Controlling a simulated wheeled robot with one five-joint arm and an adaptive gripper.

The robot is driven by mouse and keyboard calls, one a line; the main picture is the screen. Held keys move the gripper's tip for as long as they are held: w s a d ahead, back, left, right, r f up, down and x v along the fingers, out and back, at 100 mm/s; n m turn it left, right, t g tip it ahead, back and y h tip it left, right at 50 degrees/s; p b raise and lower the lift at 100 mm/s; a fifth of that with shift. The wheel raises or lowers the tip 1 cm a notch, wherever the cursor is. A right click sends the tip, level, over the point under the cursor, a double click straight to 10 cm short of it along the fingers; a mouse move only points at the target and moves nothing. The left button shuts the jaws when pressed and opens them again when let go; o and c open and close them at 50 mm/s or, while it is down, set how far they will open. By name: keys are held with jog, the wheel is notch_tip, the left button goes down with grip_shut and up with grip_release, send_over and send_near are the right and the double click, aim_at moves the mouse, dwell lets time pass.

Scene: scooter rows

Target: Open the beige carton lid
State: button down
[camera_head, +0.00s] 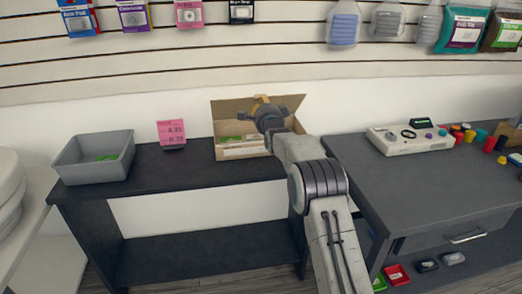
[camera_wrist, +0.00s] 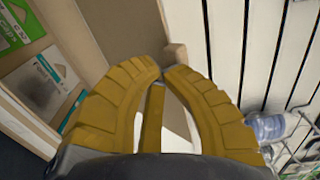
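The beige carton (camera_head: 232,153) stands on the dark table against the wall, with its lid (camera_head: 227,108) raised upright at the back. Green and white packets (camera_head: 236,139) lie inside, and packets also show at left in the wrist view (camera_wrist: 45,82). My gripper (camera_head: 262,100) is over the carton's right side, in front of the raised lid, and hides part of it. In the wrist view my yellow fingers (camera_wrist: 164,72) curve together with their tips almost meeting, beside the edge of a beige panel (camera_wrist: 120,35). I see nothing clearly held between them.
A grey bin (camera_head: 95,162) with green items and a pink sign (camera_head: 171,134) stand left of the carton. A right-hand table (camera_head: 420,187) holds a white console (camera_head: 409,138) and several coloured pots. Packages hang on the slatted wall above. The table front left of the carton is clear.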

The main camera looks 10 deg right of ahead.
jog(key=shift+w+r+p, duration=0.1)
jog(key=shift+w+p, duration=0.55)
jog(key=shift+p, duration=0.25)
jog(key=shift+w+p, duration=0.65)
jog(key=shift+p, duration=0.4)
